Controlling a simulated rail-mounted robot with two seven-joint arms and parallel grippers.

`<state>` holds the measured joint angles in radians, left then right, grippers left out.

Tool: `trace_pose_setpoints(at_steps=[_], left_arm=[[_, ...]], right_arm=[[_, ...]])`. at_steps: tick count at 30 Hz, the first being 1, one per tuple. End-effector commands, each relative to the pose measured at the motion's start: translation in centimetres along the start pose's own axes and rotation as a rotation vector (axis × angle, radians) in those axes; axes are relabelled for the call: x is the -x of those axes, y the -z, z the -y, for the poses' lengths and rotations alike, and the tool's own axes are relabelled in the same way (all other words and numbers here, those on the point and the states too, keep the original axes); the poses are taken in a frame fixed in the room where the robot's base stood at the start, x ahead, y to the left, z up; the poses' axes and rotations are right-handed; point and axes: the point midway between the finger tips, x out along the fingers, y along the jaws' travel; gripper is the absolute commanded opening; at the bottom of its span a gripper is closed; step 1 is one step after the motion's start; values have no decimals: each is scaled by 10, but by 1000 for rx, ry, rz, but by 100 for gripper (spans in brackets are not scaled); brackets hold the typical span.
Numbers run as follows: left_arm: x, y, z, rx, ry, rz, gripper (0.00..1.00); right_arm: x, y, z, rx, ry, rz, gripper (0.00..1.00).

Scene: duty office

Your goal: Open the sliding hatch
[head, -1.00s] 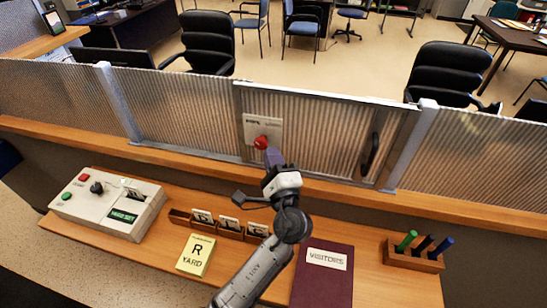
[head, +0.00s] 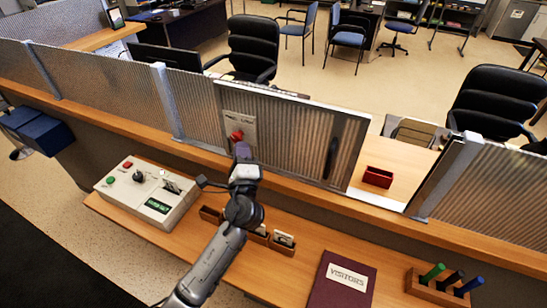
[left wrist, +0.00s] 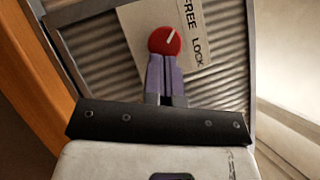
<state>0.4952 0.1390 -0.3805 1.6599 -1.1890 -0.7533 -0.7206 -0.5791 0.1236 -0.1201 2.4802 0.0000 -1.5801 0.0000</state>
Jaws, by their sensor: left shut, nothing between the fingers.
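The sliding hatch (head: 290,140) is a ribbed translucent panel with a dark upright handle (head: 333,158). It stands partly open, with a gap at its right up to the metal post (head: 440,180). A plate (head: 249,127) on the panel carries a red knob (head: 236,136). My left gripper (head: 241,150) is shut and empty, its fingertips at the knob. In the left wrist view the shut fingers (left wrist: 166,75) meet the lower edge of the red knob (left wrist: 165,41), beside the words FREE LOCK. My right gripper is not in view.
A red box (head: 377,177) stands in the gap. On the wooden counter are a control box (head: 150,190), a card tray (head: 283,247), a maroon visitors book (head: 340,285) and a pen block (head: 435,287). Office chairs stand behind the partition.

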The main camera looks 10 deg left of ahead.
Motion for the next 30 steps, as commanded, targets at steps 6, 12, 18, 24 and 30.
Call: trace_pose_setpoints(at_steps=[6,12,18,24,30], left_arm=[[-27,-42,-24,-2,0,3,0],[-41,-64,-37,-1,0,1,0],[-48,-74,-43,1,0,0,0],[-48,-75,-44,2,-1,-1,0],[-48,-75,-44,1,-1,-1,0]], right_arm=[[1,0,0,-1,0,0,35],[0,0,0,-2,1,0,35],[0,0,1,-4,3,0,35],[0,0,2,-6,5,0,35],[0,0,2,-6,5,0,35]])
